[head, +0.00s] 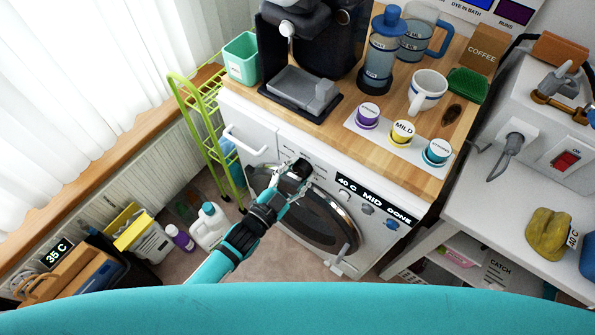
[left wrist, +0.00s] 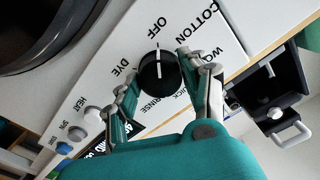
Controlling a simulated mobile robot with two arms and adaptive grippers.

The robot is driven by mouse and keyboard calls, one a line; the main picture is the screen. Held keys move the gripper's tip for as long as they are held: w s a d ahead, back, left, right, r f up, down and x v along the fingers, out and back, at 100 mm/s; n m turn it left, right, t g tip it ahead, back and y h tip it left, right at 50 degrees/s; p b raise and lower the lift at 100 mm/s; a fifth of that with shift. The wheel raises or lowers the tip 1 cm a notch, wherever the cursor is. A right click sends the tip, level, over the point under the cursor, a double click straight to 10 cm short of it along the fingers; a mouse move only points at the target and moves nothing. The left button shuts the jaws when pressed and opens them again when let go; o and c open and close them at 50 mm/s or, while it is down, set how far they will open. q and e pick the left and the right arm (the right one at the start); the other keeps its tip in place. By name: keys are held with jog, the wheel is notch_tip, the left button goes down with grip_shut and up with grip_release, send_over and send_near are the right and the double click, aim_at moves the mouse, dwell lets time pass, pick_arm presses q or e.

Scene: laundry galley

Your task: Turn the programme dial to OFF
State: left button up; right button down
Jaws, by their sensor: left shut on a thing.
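The programme dial (left wrist: 158,72) is a round black knob with a white line on the washer's white panel. In the left wrist view the line runs up and down, in line with the word OFF above it. COTTON, DYE, RINSE and other partly covered words ring it. My left gripper (left wrist: 157,80) is shut on the dial, one finger at each side. In the head view my left gripper (head: 298,170) is at the upper left of the washing machine front (head: 330,195) and hides the dial. My right gripper is not in view.
The washer's display (head: 375,200) reads "40 C MID DONE". The wooden counter (head: 330,125) above holds a coffee machine (head: 310,50), mug (head: 427,90) and labelled pods. A green wire cart (head: 215,135) stands left of the washer; bottles (head: 208,228) stand on the floor.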

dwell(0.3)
pick_arm(q)
jog(key=o, duration=1.1)
jog(key=shift+w, duration=0.1)
jog(key=shift+o, duration=0.2)
jog(key=shift+a, duration=0.2)
jog(key=shift+s+a, duration=0.15)
jog(key=shift+s, duration=0.25)
jog(key=v, duration=1.1)
jog(key=shift+a, duration=0.15)
